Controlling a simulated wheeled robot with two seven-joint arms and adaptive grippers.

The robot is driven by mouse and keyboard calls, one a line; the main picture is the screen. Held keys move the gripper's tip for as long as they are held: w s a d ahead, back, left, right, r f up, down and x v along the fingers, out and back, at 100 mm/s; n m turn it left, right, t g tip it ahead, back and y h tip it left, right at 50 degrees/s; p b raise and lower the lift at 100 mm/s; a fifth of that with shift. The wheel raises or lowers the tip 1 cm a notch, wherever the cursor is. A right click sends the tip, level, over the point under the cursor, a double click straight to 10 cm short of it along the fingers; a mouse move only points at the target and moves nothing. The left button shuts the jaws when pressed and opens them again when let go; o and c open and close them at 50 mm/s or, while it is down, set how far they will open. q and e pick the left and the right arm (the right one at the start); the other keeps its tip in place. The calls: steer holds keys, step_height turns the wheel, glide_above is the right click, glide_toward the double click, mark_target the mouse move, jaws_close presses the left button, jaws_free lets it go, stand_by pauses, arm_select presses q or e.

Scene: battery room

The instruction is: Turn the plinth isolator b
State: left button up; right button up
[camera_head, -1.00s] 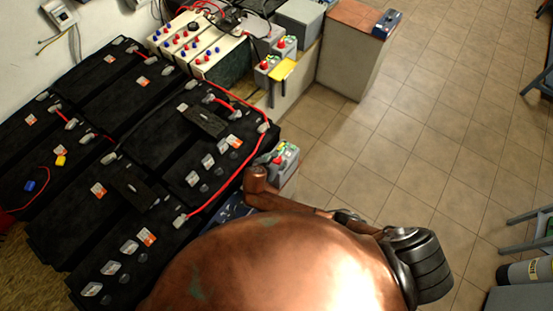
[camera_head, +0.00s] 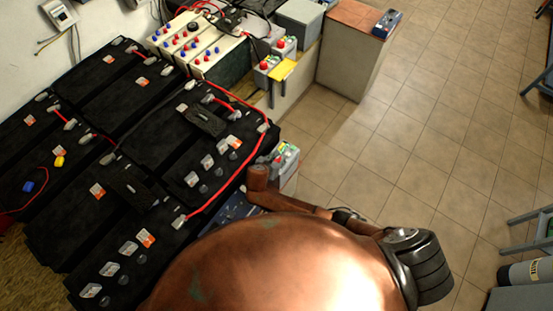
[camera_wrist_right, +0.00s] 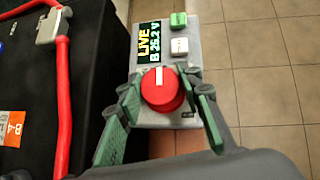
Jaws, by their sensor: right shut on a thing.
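The isolator (camera_wrist_right: 190,63) is a grey box with a lit display (camera_wrist_right: 149,42) reading "LIVE" and "B 26.2 V". It has a green button, a white button and a round red knob (camera_wrist_right: 160,92). The white mark on the knob points up toward the display. My right gripper (camera_wrist_right: 165,88) is shut on the red knob, with one green finger on each side. In the head view the isolator (camera_head: 290,152) stands beside the black batteries, with my right gripper (camera_head: 266,160) at its left side, small and partly hidden by my arm. My left gripper is not in view.
Large black batteries (camera_head: 150,140) with red cables fill the left side. One red cable (camera_wrist_right: 62,90) runs close to the left of my right gripper. Smaller batteries (camera_head: 195,45) stand at the back, near a brown-topped plinth (camera_head: 350,50). The tiled floor to the right is largely clear.

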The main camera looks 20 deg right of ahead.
steer(key=shift+c, duration=1.4)
